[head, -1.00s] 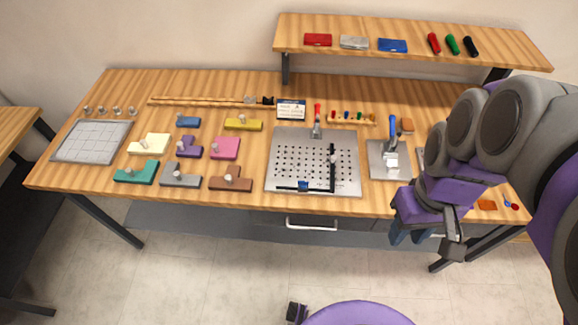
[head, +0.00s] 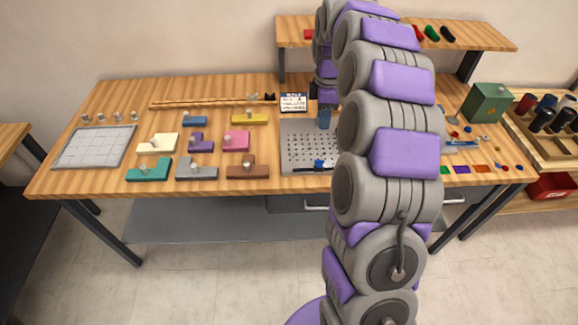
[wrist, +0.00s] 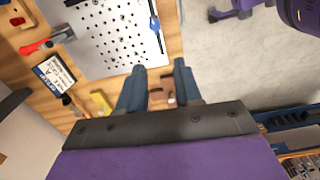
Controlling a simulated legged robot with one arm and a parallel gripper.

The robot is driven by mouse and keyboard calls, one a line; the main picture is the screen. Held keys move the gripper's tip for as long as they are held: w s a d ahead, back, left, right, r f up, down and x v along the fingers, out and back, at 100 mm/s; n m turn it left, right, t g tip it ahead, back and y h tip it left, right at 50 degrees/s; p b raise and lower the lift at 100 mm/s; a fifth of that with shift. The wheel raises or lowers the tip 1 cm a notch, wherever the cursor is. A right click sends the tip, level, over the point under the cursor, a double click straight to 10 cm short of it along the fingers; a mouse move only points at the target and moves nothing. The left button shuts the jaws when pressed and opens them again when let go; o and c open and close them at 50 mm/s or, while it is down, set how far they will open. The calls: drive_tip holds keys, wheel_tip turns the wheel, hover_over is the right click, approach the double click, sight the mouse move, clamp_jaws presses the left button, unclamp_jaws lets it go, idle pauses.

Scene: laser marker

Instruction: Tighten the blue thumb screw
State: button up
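The blue thumb screw (head: 320,163) sits near the front edge of the perforated metal plate (head: 299,152), by a dark bar. In the wrist view a blue piece (wrist: 154,23) shows on the dark bar at the plate's edge; its details are too small to tell. My gripper (wrist: 159,68) is open and empty, its two blue-grey fingers apart. In the head view my gripper (head: 325,118) is above the back part of the plate, behind and apart from the screw. My arm hides the plate's right side.
Several coloured blocks, including a brown one (head: 247,171) and a pink one (head: 236,141), lie left of the plate. A red-handled clamp (wrist: 46,42) stands at the plate's edge. A small sign (head: 293,102) stands behind the plate. A shelf (head: 460,38) overhangs the table's back.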

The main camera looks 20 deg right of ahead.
drive_tip(key=b, duration=0.3)
hover_over(317, 161)
drive_tip(key=shift+n, duration=0.3)
drive_tip(key=f, duration=1.4)
drive_tip(key=shift+a, duration=0.35)
drive_tip(key=d+f, duration=0.1)
drive_tip(key=f, duration=0.1)
drive_tip(key=d+f+b, duration=0.1)
drive_tip(key=d+f, duration=0.1)
drive_tip(key=shift+f, duration=0.15)
drive_tip(key=shift+a, duration=1.25)
drive_tip(key=shift+c, duration=1.3)
drive_tip(key=shift+d, duration=1)
clamp_jaws()
drive_tip(key=shift+w+a, duration=0.1)
drive_tip(key=shift+a, duration=0.25)
